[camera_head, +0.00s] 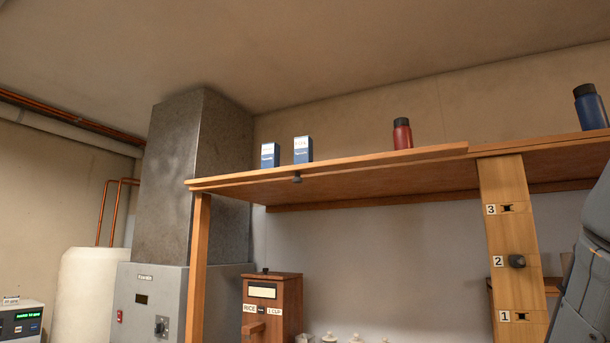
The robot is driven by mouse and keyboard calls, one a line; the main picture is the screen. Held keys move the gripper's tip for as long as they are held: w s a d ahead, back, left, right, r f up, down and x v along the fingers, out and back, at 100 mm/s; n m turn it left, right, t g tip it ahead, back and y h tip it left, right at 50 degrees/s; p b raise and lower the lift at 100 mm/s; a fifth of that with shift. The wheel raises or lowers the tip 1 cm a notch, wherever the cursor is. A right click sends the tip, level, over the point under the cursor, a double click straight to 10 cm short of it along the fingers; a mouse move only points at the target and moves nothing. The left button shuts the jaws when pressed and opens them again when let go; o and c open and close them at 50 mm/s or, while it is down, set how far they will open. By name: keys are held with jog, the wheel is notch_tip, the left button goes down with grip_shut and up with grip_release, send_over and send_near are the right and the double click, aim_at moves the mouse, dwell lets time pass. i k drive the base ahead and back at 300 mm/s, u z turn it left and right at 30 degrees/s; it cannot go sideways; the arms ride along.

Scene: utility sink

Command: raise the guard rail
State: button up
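A wooden strip with a dark knob (297,179) runs along the front edge of the high wooden shelf (400,178); it looks like the guard rail (350,165), lying low and nearly level with the shelf top. I cannot clearly tell the rail from the shelf board. The right-hand wooden post (492,220) has slots marked 1, 2 and 3, with a dark knob (517,261) at 2. My gripper is not in view.
Two blue-white boxes (303,150), a red bottle (402,134) and a blue bottle (590,107) stand on the shelf. Below are a wooden rice dispenser (286,292) and several jar tops. A grey cabinet (150,300) stands left. A dark grey shape blocks the right edge.

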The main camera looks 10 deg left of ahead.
aim_at(459, 147)
jog(key=z, duration=0.05)
jog(key=k, duration=0.6)
jog(key=u, duration=0.75)
jog(key=i, duration=1.1)
jog(key=z, duration=0.65)
